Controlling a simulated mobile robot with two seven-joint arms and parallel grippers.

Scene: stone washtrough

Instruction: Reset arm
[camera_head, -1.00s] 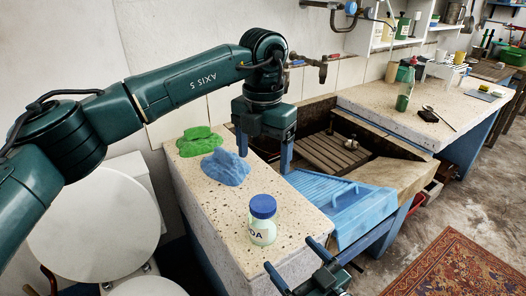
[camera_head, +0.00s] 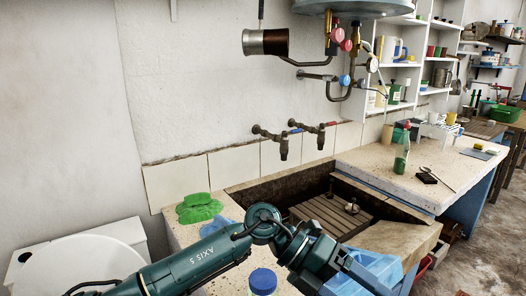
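My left arm comes in low from the left. My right gripper is out of this view.
A green cloth (camera_head: 199,208) lies on the left stone counter; a blue cloth (camera_head: 217,226) is partly hidden by my arm. A blue-lidded jar (camera_head: 263,281) is close below the arm. Taps (camera_head: 321,136) stick out above the trough. A green bottle (camera_head: 402,155) stands on the right counter.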

